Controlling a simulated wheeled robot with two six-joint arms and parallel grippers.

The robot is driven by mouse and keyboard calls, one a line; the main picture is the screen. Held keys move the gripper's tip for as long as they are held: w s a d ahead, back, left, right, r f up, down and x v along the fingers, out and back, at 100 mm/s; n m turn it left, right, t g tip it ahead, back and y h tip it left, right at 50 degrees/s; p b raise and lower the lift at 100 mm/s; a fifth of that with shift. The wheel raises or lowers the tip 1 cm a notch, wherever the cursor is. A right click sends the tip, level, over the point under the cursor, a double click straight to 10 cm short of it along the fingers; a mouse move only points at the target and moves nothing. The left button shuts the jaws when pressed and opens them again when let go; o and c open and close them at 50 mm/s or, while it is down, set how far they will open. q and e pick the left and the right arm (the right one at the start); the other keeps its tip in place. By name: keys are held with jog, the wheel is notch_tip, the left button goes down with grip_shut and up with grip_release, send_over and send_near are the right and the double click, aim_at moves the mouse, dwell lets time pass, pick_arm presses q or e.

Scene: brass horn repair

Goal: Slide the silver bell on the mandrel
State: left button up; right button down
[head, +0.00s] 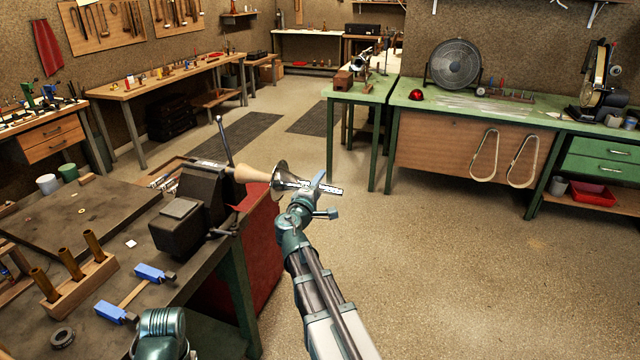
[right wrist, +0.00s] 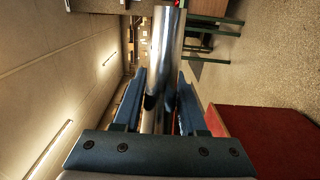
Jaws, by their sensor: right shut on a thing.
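The silver bell (head: 281,180) is held roughly level in the head view, its flared mouth facing left. Its bright tube runs through my right gripper (head: 310,193). In the right wrist view the tube (right wrist: 166,55) lies between the two blue fingers. The pale wooden mandrel (head: 252,174) points right from the dark vise (head: 202,187). The bell's mouth is at the mandrel's right end, and the rim hides that end. I cannot tell how far the mandrel reaches inside. My left gripper is not seen.
The vise stands on a dark bench (head: 95,222). A wooden block with brass tubes (head: 75,262) and blue-ended pieces (head: 155,273) lie there. A red panel (head: 262,245) is below the vise. The floor to the right is open, up to the green bench (head: 455,115).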

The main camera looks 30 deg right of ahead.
aim_at(306, 180)
jog(key=shift+w+a, duration=0.1)
dwell(0.3)
jog(key=shift+w+a, duration=1.25)
jog(key=shift+w, duration=0.2)
jog(key=shift+w, duration=0.1)
dwell(0.6)
jog(key=shift+w+a, duration=1.6)
jog(key=shift+w, duration=0.25)
jog(key=shift+w+a, duration=1.6)
jog(key=shift+w, duration=0.25)
jog(key=shift+c, duration=1.9)
grip_release()
jog(key=shift+s+a, duration=0.1)
jog(key=v, duration=1.3)
jog(key=shift+a, duration=0.3)
jog(key=shift+s, duration=0.15)
